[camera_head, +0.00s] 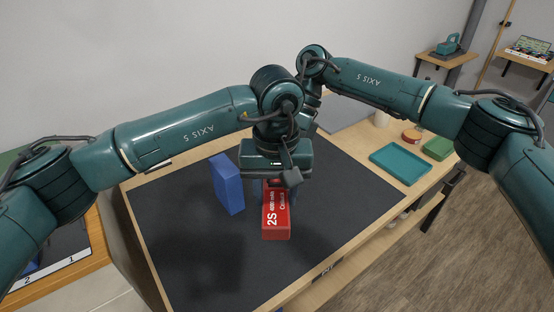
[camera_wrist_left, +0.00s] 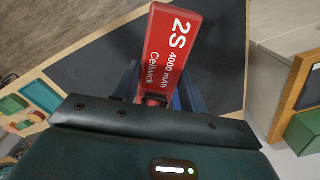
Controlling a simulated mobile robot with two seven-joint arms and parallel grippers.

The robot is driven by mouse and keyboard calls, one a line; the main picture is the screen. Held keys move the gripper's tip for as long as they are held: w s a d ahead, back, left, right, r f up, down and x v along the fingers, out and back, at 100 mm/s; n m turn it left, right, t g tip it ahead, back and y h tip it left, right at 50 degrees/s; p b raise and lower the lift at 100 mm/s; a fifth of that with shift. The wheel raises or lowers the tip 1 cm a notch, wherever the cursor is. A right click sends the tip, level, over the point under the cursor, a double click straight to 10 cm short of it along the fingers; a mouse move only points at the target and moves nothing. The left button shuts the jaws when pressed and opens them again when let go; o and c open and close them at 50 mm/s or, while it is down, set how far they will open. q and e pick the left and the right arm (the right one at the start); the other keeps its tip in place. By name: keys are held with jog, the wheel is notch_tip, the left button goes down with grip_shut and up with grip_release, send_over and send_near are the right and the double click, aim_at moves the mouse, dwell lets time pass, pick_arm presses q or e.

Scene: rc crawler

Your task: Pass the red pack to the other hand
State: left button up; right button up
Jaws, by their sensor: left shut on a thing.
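The red pack (camera_head: 276,218), with white lettering on it, hangs below my left gripper (camera_head: 272,184) over the dark mat (camera_head: 185,255). The left gripper is shut on its upper end. In the left wrist view the red pack (camera_wrist_left: 168,50) sticks out past the gripper body, its lettered face showing. Blue parts flank it there; I cannot tell whether they are fingers or something beyond. My right arm reaches in behind the left wrist in the head view, and its gripper is hidden there.
A blue upright block (camera_head: 227,184) shows just left of the gripper. A teal tray (camera_head: 400,163), a green block (camera_head: 438,148) and a round orange-topped item (camera_head: 411,136) are on the table's right side. The front of the mat is clear.

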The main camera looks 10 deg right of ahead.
pick_arm(q)
jog(key=shift+d+r, duration=0.25)
jog(key=shift+r, duration=0.1)
pick_arm(e)
jog(key=shift+f, duration=0.3)
grip_shut()
pick_arm(q)
jog(key=o, duration=0.7)
pick_arm(e)
jog(key=shift+s+a, duration=0.1)
pick_arm(q)
jog(key=o, duration=0.6)
jog(key=shift+a+f, duration=0.1)
jog(key=shift+f, duration=0.1)
pick_arm(e)
jog(key=shift+r, duration=0.2)
